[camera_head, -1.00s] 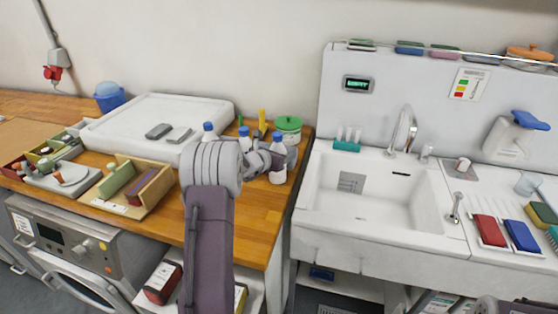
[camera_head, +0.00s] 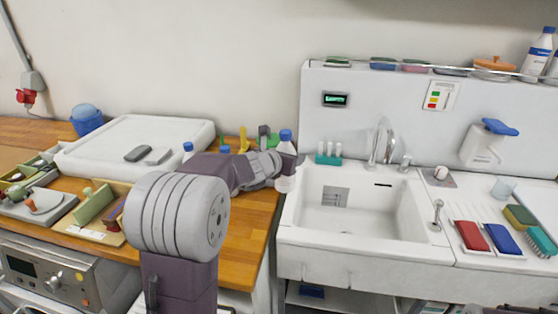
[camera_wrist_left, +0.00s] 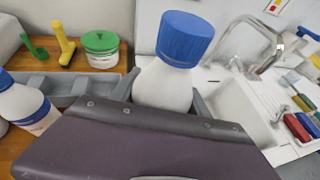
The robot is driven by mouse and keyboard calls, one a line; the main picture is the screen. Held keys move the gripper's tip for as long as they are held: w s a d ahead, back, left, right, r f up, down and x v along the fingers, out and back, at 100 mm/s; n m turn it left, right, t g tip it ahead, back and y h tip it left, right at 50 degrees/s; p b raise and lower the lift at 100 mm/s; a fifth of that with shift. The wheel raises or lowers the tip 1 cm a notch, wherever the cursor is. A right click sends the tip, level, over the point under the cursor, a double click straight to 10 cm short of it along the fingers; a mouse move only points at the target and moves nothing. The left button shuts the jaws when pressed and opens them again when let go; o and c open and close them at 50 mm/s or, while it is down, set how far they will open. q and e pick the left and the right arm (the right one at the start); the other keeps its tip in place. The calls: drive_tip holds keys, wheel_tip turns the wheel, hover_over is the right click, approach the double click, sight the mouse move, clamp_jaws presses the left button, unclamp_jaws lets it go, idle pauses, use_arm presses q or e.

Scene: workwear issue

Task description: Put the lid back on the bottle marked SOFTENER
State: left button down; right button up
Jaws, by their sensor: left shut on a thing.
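My left gripper (camera_head: 274,168) is shut on a white bottle with a blue cap (camera_head: 286,178), near the counter's right edge beside the sink. The left wrist view shows this bottle (camera_wrist_left: 163,88) between the grey fingers, tilted in the picture, its cap on and its lower part hidden. Its label is not visible. Two other blue caps show behind my arm, a left one (camera_head: 188,147) and a right one (camera_head: 225,149). One such bottle (camera_wrist_left: 28,104) shows in the left wrist view; its label is unreadable. I see no loose lid and cannot read SOFTENER anywhere. My right gripper is not in view.
A green-lidded jar (camera_wrist_left: 102,58) and yellow and green upright tools stand behind the held bottle. A white tray (camera_head: 130,165) fills the back of the counter. The sink (camera_head: 350,235) is to the right. Another white bottle (camera_head: 541,48) stands on the ledge at far right.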

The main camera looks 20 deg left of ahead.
use_arm(q)
drive_tip(key=shift+s+d+r, duration=0.1)
drive_tip(key=shift+d+r, duration=0.05)
drive_tip(key=shift+d, duration=0.15)
drive_tip(key=c, duration=1.5)
unclamp_jaws()
clamp_jaws()
